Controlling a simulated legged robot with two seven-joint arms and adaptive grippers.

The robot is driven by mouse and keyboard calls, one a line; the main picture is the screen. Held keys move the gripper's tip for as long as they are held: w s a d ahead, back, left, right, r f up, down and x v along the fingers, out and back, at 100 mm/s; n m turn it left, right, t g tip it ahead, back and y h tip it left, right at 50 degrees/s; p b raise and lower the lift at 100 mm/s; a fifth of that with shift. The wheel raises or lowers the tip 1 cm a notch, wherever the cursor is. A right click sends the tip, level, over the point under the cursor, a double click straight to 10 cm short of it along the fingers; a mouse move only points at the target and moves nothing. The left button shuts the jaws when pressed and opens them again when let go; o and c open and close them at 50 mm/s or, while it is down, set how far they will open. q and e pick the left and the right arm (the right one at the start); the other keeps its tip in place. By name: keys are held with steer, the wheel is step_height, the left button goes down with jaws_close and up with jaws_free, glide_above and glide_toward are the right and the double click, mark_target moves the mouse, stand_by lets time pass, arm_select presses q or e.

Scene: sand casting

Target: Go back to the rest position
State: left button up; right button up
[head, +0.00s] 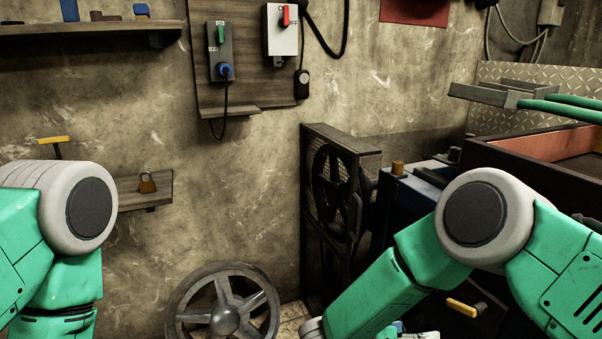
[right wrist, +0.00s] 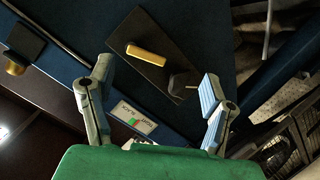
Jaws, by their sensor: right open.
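My right gripper (right wrist: 157,80) is open in the right wrist view, its two fingers spread with nothing between them. In front of it, a yellow handle (right wrist: 147,53) sits on a dark plate (right wrist: 165,62) on a blue surface. The handle appears apart from the fingers. In the head view my right arm reaches down, and only a little of its gripper end shows at the bottom edge. The yellow handle (head: 461,307) is to the right of that arm. My left arm hangs down at the left edge, and its gripper is below the picture.
A grey handwheel (head: 224,318) stands at bottom centre. A caged fan (head: 333,184) is beside the blue machine (head: 411,205).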

steer(key=s+d+f+n+t+y, duration=0.35)
steer(key=s+f+n+y, duration=0.35)
steer(key=s+f+y, duration=0.4)
steer(key=s+d+f+g+y, duration=0.1)
steer(key=s+g, duration=0.2)
steer(key=s, duration=0.6)
steer(key=s+d+g+y, duration=0.1)
steer(key=s+g, duration=0.3)
steer(key=s, duration=0.6)
steer(key=shift+s+d+f+n+y, duration=0.2)
steer(key=shift+d+f+n+y, duration=0.1)
steer(key=shift+f+n, duration=0.1)
steer(key=shift+w+a+g, duration=0.1)
steer(key=shift+w+g, duration=0.05)
steer(key=shift+g, duration=0.1)
